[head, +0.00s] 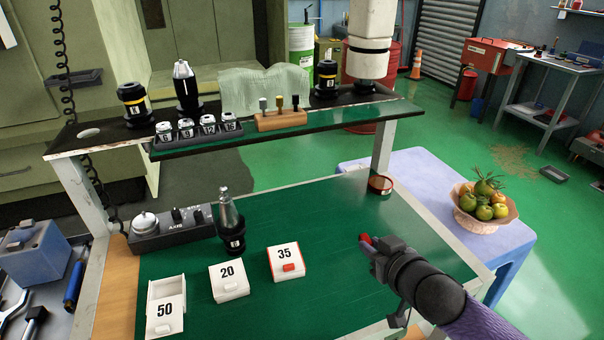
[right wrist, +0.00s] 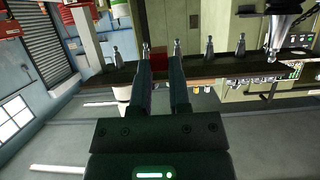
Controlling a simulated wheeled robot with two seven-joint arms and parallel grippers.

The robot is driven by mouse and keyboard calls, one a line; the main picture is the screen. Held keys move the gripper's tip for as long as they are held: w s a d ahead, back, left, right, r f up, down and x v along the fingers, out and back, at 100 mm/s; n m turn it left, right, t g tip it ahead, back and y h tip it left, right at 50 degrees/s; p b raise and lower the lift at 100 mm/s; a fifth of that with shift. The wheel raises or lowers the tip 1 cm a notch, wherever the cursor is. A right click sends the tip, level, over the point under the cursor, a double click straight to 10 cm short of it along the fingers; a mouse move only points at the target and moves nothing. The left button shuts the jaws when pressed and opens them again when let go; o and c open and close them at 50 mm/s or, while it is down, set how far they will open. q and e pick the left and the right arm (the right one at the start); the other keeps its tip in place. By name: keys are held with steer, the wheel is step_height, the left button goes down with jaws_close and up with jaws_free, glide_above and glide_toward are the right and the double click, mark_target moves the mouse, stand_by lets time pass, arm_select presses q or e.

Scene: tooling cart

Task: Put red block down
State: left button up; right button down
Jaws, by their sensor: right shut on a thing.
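A small red block (head: 366,239) shows at the tips of my right gripper (head: 373,246), over the right part of the green cart top (head: 340,215). My right gripper is shut on it. In the right wrist view the red block (right wrist: 158,58) sits between the two fingertips (right wrist: 161,54). I cannot tell its exact height above the surface, but the fingers appear raised. My left gripper is not in view.
White boxes marked 50 (head: 165,312), 20 (head: 229,280) and 35 (head: 286,262) stand at the front left. A tool holder (head: 231,232) stands behind them. A raised shelf (head: 330,115) crosses the back. A fruit bowl (head: 482,220) stands at right. The green top's middle is clear.

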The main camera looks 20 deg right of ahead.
steer(key=s+a+r+h, duration=0.1)
steer(key=a+r, duration=0.4)
steer(key=r, duration=0.4)
steer(key=s+a+r, duration=0.2)
steer(key=a+r, duration=0.4)
steer(key=r, duration=0.2)
steer(key=y, duration=0.1)
glide_above(365, 286)
step_height(365, 286, down, 17)
steer(key=shift+f, duration=0.2)
steer(key=shift+d+f, duration=0.1)
step_height(365, 286, down, 9)
steer(key=b, duration=0.4)
steer(key=shift+f, duration=0.25)
